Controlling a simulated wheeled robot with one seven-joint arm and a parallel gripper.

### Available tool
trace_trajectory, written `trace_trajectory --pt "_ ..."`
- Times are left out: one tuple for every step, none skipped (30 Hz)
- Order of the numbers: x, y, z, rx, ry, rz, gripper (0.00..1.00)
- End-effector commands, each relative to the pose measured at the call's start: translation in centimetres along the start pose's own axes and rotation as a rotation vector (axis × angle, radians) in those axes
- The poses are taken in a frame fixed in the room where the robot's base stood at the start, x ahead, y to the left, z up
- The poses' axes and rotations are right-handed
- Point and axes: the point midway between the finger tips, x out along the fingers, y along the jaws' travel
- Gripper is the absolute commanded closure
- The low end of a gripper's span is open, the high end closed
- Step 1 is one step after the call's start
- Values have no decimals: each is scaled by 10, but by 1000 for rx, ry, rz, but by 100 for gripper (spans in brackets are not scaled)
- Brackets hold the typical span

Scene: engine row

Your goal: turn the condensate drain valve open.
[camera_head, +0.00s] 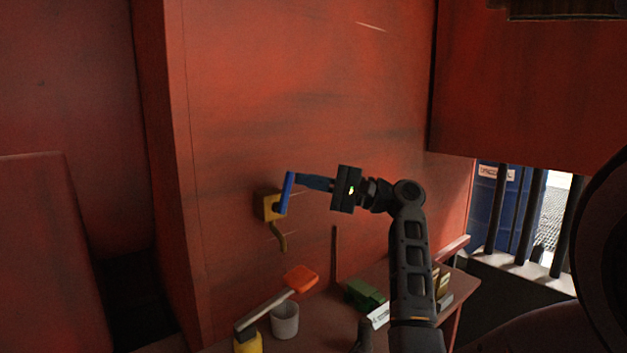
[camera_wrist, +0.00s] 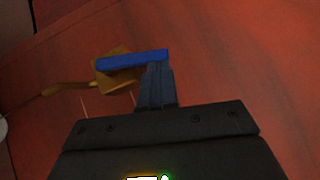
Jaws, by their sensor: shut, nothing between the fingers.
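The condensate drain valve has a yellow-brown body (camera_head: 268,206) on the red wall, with a blue lever handle (camera_head: 286,192) that stands nearly upright in the head view. A bent brass-coloured pipe (camera_head: 280,238) hangs below the body. In the wrist view the valve body (camera_wrist: 116,74) lies behind the blue handle (camera_wrist: 132,59). My gripper (camera_head: 303,181) is shut, with nothing between its fingers. Its fingertips (camera_wrist: 157,70) are at the handle, near the handle's upper end in the head view. I cannot tell whether they touch it.
Below the valve is a bench (camera_head: 315,330) with a grey cup (camera_head: 285,320), an orange-headed tool (camera_head: 300,279), a yellow container (camera_head: 247,343) and a green object (camera_head: 364,294). A dark rod (camera_head: 334,255) stands against the wall. A railing (camera_head: 533,215) is at the right.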

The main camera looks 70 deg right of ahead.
Motion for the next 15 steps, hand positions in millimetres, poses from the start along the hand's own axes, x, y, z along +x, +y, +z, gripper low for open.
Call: trace_trajectory --pt "3 -6 3 -28 -1 27 100" --pt "4 -7 4 -43 -1 42 100" --pt "6 -7 6 -63 -1 62 100" --pt "7 -8 7 -76 -2 76 100" --pt "8 -8 8 -89 -1 89 100" --pt "9 -8 9 -106 -1 105 100" --pt "10 -8 10 -118 -2 117 100" --pt "11 -9 11 -128 -1 127 100" --pt "12 -9 12 -140 -1 140 100" --pt "12 -9 12 -149 -2 149 100" --pt "13 -8 13 -157 -2 157 100" --pt "14 -8 13 -167 -1 167 100" --pt "14 -8 14 -173 -1 173 100" --pt "15 -8 14 -178 -1 178 100" --pt "15 -8 15 -184 -1 184 100"
